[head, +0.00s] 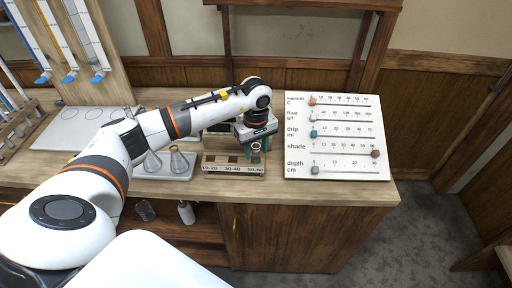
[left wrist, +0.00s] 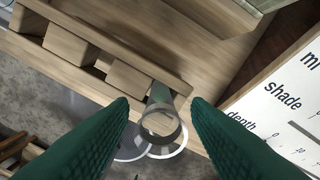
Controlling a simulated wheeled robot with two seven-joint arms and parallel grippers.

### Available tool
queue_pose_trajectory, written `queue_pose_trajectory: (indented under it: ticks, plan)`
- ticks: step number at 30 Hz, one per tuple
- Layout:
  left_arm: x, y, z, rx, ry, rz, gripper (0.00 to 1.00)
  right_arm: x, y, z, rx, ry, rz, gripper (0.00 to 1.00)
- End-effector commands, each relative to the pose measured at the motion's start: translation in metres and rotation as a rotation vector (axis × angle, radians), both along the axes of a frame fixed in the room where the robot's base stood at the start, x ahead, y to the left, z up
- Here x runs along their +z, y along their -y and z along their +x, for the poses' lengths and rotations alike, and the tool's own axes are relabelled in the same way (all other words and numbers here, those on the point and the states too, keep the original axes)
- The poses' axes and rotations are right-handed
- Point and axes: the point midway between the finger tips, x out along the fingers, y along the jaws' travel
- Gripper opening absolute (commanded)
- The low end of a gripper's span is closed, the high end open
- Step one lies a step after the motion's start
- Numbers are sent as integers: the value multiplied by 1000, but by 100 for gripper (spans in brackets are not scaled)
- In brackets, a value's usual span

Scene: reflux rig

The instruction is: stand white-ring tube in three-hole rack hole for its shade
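The clear tube (left wrist: 160,122) has its open mouth toward the left wrist camera, and a pale ring shows near its rim. In the head view the tube (head: 256,148) is upright at the right end of the three-hole rack (head: 233,172). Its lower end appears to be in the right-end hole, over the label that looks like 50-60; the rack also shows in the left wrist view (left wrist: 110,45). My left gripper (left wrist: 162,110) has its green fingers on either side of the tube, with gaps visible between. My right gripper is not in view.
A white board (head: 337,140) with sliders stands right of the rack; its shade slider (head: 375,153) is at the far right. Flasks (head: 178,160) on a pale tray (head: 165,178) stand left of the rack. The table's front edge is close to the rack.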

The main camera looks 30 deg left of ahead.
Motion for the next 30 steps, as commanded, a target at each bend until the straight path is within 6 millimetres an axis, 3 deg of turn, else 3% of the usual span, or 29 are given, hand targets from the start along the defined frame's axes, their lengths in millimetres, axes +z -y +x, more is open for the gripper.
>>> queue_pose_trajectory:
  ticks: [8,21,30]
  plan:
    - [9,0,1,0,2,0,44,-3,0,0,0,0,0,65]
    - [94,0,1,0,4,0,44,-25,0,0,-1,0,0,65]
    - [120,0,0,0,1,0,44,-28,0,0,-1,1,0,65]
